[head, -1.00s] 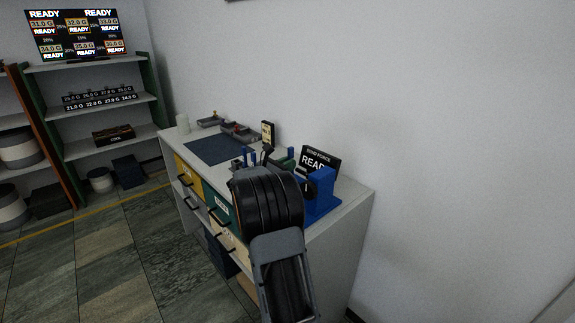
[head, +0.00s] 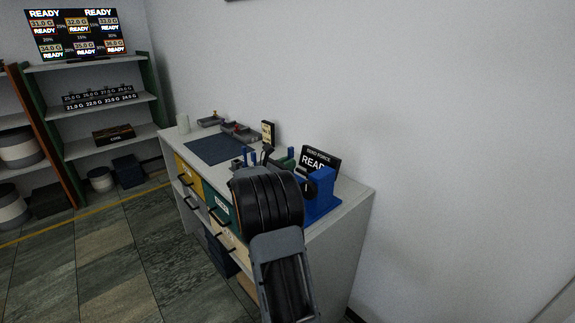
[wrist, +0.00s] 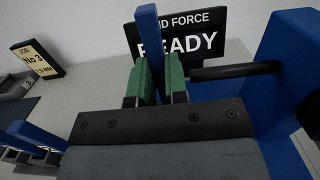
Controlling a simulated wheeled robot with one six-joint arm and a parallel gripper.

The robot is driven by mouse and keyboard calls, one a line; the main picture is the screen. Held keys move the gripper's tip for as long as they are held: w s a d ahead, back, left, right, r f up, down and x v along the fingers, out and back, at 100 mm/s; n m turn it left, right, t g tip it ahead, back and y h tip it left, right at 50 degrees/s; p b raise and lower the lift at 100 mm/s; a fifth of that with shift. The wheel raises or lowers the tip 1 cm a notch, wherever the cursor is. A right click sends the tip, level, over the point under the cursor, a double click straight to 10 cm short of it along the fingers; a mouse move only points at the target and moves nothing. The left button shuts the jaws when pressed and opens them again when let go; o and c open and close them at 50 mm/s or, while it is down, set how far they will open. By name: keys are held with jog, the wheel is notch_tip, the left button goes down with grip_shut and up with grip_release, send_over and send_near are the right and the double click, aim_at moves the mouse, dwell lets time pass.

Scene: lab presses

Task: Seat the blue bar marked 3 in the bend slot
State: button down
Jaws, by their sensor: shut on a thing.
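A blue bar (wrist: 148,50) stands upright between the green fingertips of my gripper (wrist: 153,82) in the wrist view. The gripper is shut on it. No number shows on the bar's visible side, and its lower end is hidden behind the gripper body. The blue bend press (wrist: 284,62) stands close on the right, with a dark rod reaching left from it. In the head view the press (head: 321,188) is at the near right end of the bench. My arm covers most of the gripper there. The bend slot cannot be made out.
A sign reading READY (wrist: 182,40) stands behind the gripper. A job card marked No 3 (wrist: 37,60) is at the left. More blue bars (wrist: 36,136) stand at lower left. A dark mat (head: 215,150) and grey trays (head: 240,132) lie farther along the bench.

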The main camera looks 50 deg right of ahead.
jog(key=shift+f+b, duration=0.6)
jog(key=shift+f, duration=0.3)
dwell(0.5)
jog(key=shift+r, duration=0.15)
jog(key=shift+r+p, duration=0.4)
jog(key=shift+p, duration=0.1)
jog(key=shift+f, duration=0.55)
dwell(1.8)
jog(key=shift+r, duration=0.15)
jog(key=shift+r, duration=0.4)
jog(key=shift+p, duration=0.35)
dwell(2.7)
